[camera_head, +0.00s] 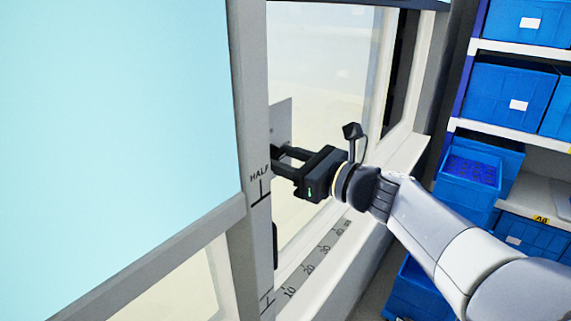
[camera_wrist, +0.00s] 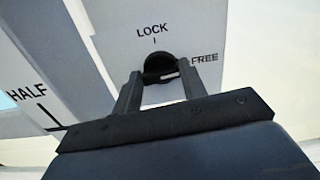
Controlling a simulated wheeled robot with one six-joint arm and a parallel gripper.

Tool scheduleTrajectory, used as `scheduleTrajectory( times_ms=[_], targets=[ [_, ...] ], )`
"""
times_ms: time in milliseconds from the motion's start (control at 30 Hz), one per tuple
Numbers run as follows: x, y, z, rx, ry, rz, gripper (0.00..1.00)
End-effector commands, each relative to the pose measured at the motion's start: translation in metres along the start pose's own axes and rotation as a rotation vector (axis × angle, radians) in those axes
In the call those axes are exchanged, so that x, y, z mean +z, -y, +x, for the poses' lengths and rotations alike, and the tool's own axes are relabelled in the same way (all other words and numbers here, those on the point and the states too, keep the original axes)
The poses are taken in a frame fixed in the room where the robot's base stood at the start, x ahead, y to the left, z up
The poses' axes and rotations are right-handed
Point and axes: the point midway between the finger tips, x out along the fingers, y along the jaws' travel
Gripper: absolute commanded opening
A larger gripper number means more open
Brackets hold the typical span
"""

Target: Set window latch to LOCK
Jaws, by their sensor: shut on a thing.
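The window latch is a dark round knob (camera_wrist: 157,62) on a pale plate (camera_wrist: 115,25) in the wrist view. LOCK is printed above the knob with a short tick, and FREE is to its right. A white mark on the knob points roughly right, towards FREE rather than LOCK. My gripper (camera_wrist: 160,74) is shut on the knob, one finger on each side.
The grey post (camera_head: 254,130) carries a HALF mark and stands close left of my gripper. A numbered scale (camera_head: 312,268) runs along the sill below. Blue bins (camera_head: 508,92) on shelves stand at the right, beyond my arm.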

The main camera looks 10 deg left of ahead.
Motion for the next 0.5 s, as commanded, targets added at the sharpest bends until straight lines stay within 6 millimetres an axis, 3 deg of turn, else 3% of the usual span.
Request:
scheduleTrajectory(
  times_ms=[500],
  targets=[
    [-0.0069,-0.0023,0.0,-0.001,0.003,-0.451,0.17]
  ],
)
